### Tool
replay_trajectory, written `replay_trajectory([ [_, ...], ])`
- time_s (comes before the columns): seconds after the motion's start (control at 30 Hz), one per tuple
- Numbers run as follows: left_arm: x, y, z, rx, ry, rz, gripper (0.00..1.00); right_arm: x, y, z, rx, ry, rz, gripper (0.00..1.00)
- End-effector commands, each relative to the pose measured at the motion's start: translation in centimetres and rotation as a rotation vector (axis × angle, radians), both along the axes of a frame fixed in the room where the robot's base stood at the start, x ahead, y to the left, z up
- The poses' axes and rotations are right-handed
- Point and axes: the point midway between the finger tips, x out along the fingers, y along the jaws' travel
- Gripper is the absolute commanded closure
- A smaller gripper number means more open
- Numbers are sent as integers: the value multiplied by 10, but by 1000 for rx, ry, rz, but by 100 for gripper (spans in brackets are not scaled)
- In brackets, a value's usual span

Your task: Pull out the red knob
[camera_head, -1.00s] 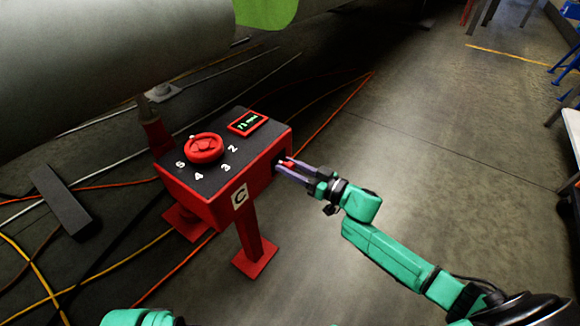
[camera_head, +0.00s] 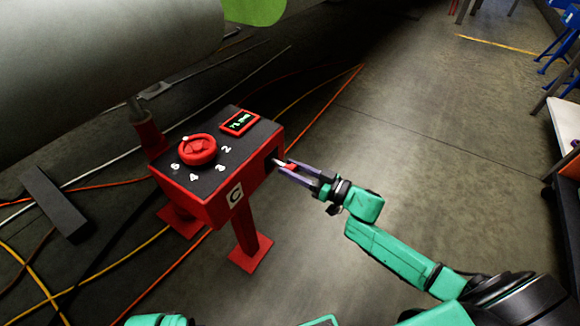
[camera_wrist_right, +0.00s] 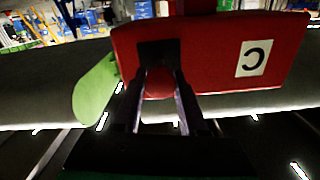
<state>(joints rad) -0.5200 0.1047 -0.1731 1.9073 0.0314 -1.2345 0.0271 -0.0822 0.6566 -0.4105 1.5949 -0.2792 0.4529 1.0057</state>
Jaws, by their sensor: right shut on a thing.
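The red knob (camera_head: 291,168) sits at a dark square recess on the right side of the red control box (camera_head: 196,202). My right gripper (camera_head: 282,166) is shut on it, with a finger on each side. In the right wrist view the round red knob (camera_wrist_right: 160,84) lies between the fingers, in front of the dark opening (camera_wrist_right: 158,52). How far the knob stands out from the box is hard to tell. My left gripper is not in view; only a bit of my left arm shows at the bottom edge.
The box top has a red handwheel (camera_head: 197,150), printed numbers and a small display (camera_head: 239,122). A large grey cylindrical body (camera_head: 100,50) hangs behind. Orange and yellow cables (camera_head: 150,248) cross the floor.

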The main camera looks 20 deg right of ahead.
Motion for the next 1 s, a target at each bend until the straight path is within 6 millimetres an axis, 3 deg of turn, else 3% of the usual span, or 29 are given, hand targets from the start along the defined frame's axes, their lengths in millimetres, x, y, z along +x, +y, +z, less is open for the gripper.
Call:
replay_trajectory([
  [0.03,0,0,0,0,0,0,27,-1,-1,-3,-3,5,0,54],
  [0.1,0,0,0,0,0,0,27,-1,-1,-3,-3,5,0,28],
  [0.43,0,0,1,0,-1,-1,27,-2,-1,-2,-2,4,0,28],
  [0.57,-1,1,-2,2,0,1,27,-11,-10,-2,-2,7,-2,28],
  [1.0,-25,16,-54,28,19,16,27,-99,-82,0,-4,9,-1,28],
])
